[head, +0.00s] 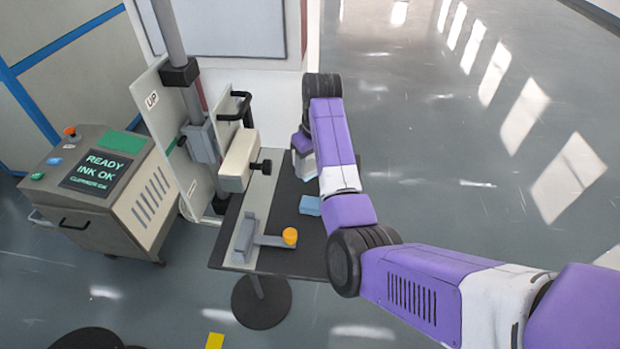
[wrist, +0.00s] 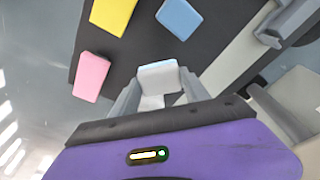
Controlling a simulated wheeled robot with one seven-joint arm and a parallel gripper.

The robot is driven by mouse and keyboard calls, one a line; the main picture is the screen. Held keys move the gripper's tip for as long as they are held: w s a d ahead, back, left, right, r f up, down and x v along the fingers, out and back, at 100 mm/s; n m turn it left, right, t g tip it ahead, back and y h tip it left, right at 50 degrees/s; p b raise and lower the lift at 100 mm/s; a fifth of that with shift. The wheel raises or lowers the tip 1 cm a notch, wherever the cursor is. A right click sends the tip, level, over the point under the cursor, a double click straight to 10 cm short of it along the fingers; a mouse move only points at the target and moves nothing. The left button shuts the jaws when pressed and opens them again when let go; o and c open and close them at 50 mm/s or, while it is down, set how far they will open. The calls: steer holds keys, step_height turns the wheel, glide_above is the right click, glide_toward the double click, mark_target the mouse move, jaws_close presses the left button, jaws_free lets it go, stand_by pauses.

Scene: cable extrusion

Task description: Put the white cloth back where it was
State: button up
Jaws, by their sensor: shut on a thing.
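The white cloth (wrist: 158,76) is a small pale block-like pad between the two grey fingers of my gripper (wrist: 158,90) in the wrist view. My gripper is shut on it, over the dark table top. I cannot tell whether the cloth touches the table. A blue cloth (wrist: 180,18), a yellow cloth (wrist: 112,14) and a pink cloth (wrist: 91,76) lie apart on the table in the wrist view. In the head view the blue cloth (head: 310,205) shows beside my arm.
The dark table (head: 290,262) carries a grey rail with a yellow-orange knob (head: 290,236). A printer head (head: 240,160) on an upright post stands left of my arm. A printer cabinet (head: 110,185) with a lit screen is farther left. Open floor lies right.

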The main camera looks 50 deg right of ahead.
mark_target(314, 170)
steer(key=shift+f, duration=2.85)
steer(key=o, duration=1.2)
steer(key=r, duration=0.3)
steer(key=s+r, duration=0.1)
steer(key=r, duration=0.6)
steer(key=shift+s+a+r, duration=0.1)
steer(key=shift+s+r, duration=0.2)
steer(key=shift+r, duration=0.05)
steer(key=shift+s+r, duration=0.15)
steer(key=shift+r, duration=0.5)
